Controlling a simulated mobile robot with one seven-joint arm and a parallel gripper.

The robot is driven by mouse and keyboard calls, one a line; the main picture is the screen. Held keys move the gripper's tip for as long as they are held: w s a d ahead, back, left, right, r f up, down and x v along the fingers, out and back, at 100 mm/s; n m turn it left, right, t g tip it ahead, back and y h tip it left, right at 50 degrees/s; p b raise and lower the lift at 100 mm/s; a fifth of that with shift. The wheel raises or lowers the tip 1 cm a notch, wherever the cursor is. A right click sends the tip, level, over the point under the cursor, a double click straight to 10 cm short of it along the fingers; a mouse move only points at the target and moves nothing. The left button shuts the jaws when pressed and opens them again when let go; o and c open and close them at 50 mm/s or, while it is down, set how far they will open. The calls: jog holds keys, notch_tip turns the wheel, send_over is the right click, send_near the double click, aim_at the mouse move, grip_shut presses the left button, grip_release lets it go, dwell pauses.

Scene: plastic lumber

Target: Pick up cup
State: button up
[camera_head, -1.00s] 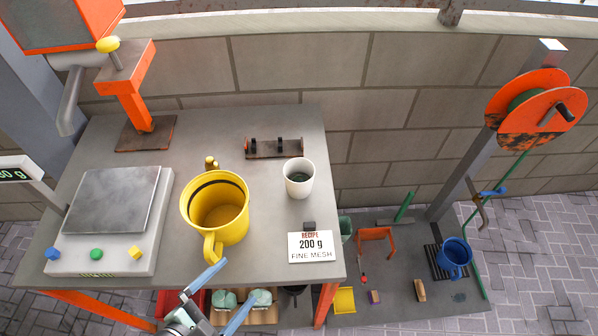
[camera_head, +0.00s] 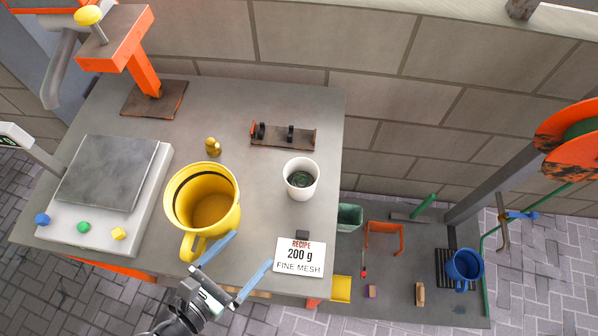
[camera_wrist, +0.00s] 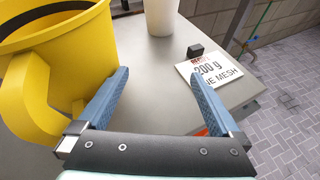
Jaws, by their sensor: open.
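A large yellow mug (camera_head: 203,200) stands upright on the grey workbench, its handle toward the front edge. A smaller white cup (camera_head: 301,180) with dark contents stands behind the recipe card. A blue mug (camera_head: 464,267) sits on the lower platform at right. My gripper (camera_head: 251,250) is open and empty at the bench's front edge, between the yellow mug's handle and the card. In the wrist view, the yellow mug (camera_wrist: 68,62) is left of my gripper (camera_wrist: 158,74), close to the left finger. The white cup (camera_wrist: 161,16) is ahead, cut off at the top.
A recipe card (camera_head: 300,257) lies right of my gripper with a small dark block behind it. A scale (camera_head: 108,180) is at left, a brass weight (camera_head: 212,146) and small rack (camera_head: 283,134) behind. Bench surface between yellow mug and white cup is clear.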

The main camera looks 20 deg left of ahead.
jog(key=p, duration=0.2)
send_near(308, 175)
jog(key=shift+w+f, duration=0.35)
jog(key=shift+f, duration=0.45)
jog(key=x, duration=0.4)
jog(key=r+x, duration=0.1)
jog(key=x, duration=0.1)
jog(key=shift+w+d, duration=0.15)
jog(key=shift+w, duration=0.25)
jog(key=c, duration=1.2)
jog(key=shift+c, duration=0.2)
